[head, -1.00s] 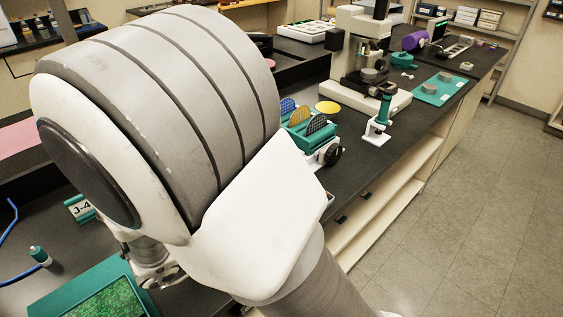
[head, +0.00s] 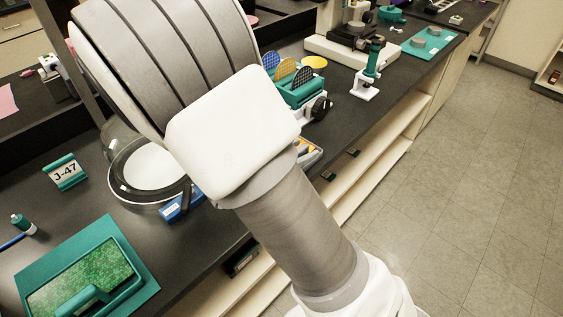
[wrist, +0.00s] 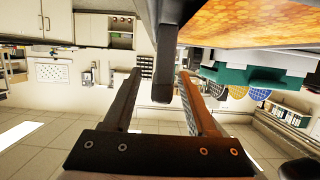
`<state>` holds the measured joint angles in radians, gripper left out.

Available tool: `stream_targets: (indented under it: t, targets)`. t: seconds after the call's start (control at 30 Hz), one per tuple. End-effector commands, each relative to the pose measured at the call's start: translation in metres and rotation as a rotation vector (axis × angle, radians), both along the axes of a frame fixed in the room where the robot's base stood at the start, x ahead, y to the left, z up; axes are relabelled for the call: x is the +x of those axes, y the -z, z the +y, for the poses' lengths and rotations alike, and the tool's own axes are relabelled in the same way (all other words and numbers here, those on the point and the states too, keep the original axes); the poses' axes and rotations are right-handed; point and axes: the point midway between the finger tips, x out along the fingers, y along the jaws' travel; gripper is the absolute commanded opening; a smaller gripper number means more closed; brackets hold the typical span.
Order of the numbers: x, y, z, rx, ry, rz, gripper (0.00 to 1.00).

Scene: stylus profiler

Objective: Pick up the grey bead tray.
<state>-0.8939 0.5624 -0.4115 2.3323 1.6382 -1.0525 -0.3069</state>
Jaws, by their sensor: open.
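The grey bead tray (wrist: 255,44) is close in the upper right of the wrist view, which looks upside down. It has a dark grey rim and is filled with orange beads (wrist: 245,18). Its grey handle (wrist: 163,40) reaches between the two fingers of my gripper (wrist: 160,72). My gripper is open, with a gap visible on both sides of the handle. In the head view my arm hides the gripper and most of the tray; a small grey and orange piece (head: 309,152) beside the arm may be part of it.
A green bead tray (head: 128,291) with a teal handle sits on a teal mat (head: 50,257) at lower left. The floor at right is clear.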

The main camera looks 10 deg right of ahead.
Motion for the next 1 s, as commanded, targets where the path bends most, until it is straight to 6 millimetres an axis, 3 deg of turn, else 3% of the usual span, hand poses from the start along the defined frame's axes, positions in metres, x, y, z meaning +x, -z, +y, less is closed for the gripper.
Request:
stream_targets:
  t: [0.13,0.4,0.73,1.0]
  targets:
    - [0.0099,0.0059,-0.0138,0.000,0.001,0.000,0.57]
    - [0.0118,0.0058,-0.0157,0.000,-0.001,0.000,0.57]
    - [0.0116,0.0057,-0.0155,0.000,-0.001,0.001,0.00]
    - [0.0115,0.0058,-0.0155,0.000,-0.001,0.001,0.00]
